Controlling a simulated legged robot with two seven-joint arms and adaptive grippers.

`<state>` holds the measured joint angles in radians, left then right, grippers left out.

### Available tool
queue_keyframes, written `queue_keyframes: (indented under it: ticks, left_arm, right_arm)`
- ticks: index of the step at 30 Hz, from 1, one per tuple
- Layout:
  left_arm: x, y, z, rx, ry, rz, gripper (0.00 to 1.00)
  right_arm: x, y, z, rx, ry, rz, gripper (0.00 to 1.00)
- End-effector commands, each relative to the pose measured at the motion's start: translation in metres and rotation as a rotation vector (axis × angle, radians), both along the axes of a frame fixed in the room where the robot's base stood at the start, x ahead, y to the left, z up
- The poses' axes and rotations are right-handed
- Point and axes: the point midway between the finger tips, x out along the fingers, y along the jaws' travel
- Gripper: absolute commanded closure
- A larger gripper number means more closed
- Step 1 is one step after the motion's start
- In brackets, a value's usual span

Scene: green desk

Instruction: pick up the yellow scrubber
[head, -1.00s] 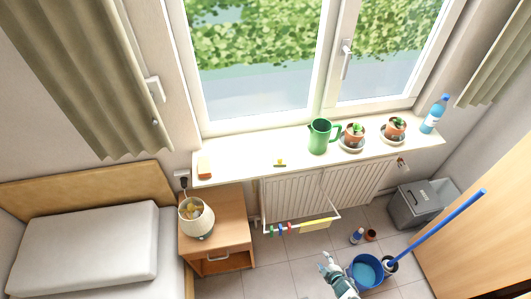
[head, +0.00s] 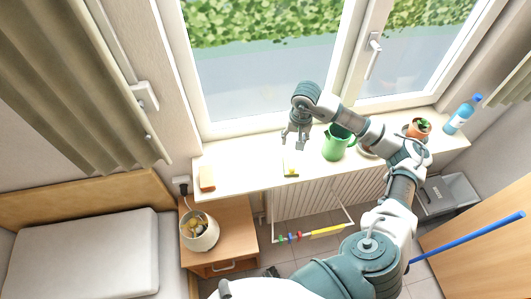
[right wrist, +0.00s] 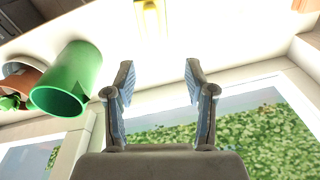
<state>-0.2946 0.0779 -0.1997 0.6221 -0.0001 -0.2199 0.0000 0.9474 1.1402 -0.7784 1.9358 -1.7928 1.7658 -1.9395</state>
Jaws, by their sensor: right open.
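The yellow scrubber (head: 291,171) lies on the white windowsill, left of the green pitcher. It is small, with a darker edge. In the right wrist view the scrubber (right wrist: 150,17) shows at the top, cut by the frame edge. My right gripper (head: 296,143) is above the sill, over and slightly behind the scrubber, apart from it, with its fingers pointing down. In the right wrist view the right gripper (right wrist: 158,78) has its two fingers spread with nothing between them. My left gripper is not seen.
The green pitcher (head: 336,143) stands right of the scrubber, close to my right arm; it also shows in the right wrist view (right wrist: 68,80). A potted plant (head: 418,128) and blue bottle (head: 461,115) stand farther right. An orange block (head: 207,179) lies left, with clear sill between.

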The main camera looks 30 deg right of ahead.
Motion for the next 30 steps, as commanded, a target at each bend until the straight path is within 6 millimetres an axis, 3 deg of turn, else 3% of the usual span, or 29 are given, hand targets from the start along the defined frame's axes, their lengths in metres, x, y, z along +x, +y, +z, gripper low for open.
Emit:
queue_keyframes:
  ticks: [4, 15, 26, 30]
  left_arm:
    - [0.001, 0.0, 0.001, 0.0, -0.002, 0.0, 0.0]
    - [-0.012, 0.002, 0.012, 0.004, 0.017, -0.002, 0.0]
    - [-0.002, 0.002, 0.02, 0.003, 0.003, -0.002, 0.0]
    - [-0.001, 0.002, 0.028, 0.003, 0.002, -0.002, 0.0]
  right_arm:
    - [-0.006, -0.015, -0.001, -0.081, -0.006, 0.041, 0.45]
    - [0.006, -0.02, -0.087, -0.072, -0.001, 0.038, 0.45]
    - [0.009, -0.019, -0.124, -0.07, -0.005, 0.039, 0.45]
    - [0.009, -0.016, -0.146, -0.07, -0.002, 0.038, 0.45]
